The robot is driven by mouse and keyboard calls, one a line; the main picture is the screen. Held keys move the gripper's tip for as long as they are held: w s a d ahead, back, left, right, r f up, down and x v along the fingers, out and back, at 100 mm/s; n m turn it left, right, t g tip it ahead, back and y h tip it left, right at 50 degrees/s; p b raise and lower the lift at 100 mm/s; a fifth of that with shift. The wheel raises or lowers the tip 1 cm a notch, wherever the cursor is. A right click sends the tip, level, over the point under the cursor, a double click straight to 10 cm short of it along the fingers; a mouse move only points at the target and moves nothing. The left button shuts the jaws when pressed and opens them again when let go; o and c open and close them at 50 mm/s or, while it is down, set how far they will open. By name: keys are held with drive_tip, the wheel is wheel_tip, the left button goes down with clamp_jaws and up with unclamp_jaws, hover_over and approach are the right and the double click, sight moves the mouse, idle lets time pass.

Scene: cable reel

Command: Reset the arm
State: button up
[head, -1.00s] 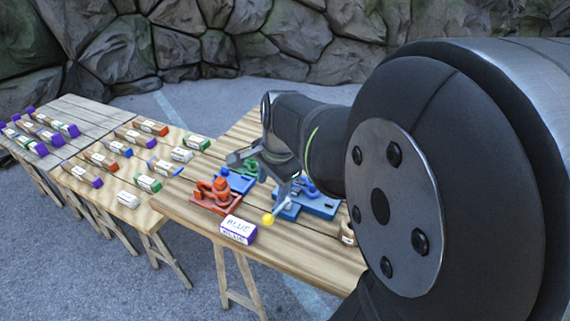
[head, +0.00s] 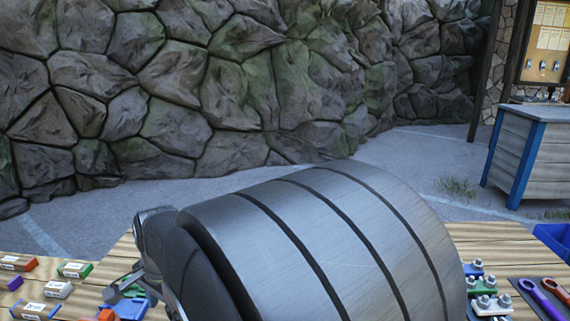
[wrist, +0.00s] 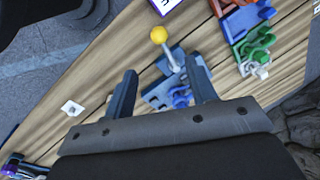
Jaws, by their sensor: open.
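A blue fixture (wrist: 158,96) is partly hidden by the right finger. Green (wrist: 252,46) and red (wrist: 242,14) fixtures sit to the upper right. In the head view my large grey arm link covers the middle, and only part of the gripper end (head: 128,284) shows at the lower left. Contact with the lever cannot be told.
Labelled blocks (head: 58,289) lie at the left. At the right are metal clamps (head: 488,303), a red wrench (head: 555,288) and a purple wrench (head: 540,298), with a blue bin (head: 553,238) behind. A cabinet (head: 530,155) stands beyond, near a stone wall (head: 250,80).

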drive_tip(key=f, duration=0.4)
drive_tip(key=a+f, duration=0.1)
drive_tip(key=f, duration=0.4)
drive_tip(key=w+a+f, duration=0.1)
drive_tip(key=f, duration=0.3)
drive_tip(key=shift+a+f, duration=0.2)
drive_tip(key=s+d+r, duration=0.1)
drive_tip(key=d+r, duration=0.2)
drive_tip(key=r, duration=1.4)
drive_tip(key=a+f, duration=0.1)
drive_tip(key=f, duration=0.4)
drive_tip(key=a+f, duration=0.1)
drive_tip(key=f, duration=0.5)
drive_tip(key=w+a+f, duration=0.1)
drive_tip(key=f, duration=0.5)
drive_tip(key=shift+f, duration=0.15)
drive_tip(key=shift+d+n, duration=0.7)
drive_tip(key=shift+n, duration=0.2)
drive_tip(key=shift+a+r+m, duration=0.2)
drive_tip(key=shift+a+m, duration=0.55)
drive_tip(key=shift+m, duration=0.15)
wheel_tip(320, 180, up, 14)
drive_tip(key=s+d, duration=0.1)
drive_tip(key=d, duration=0.1)
drive_tip(key=shift+d, duration=0.3)
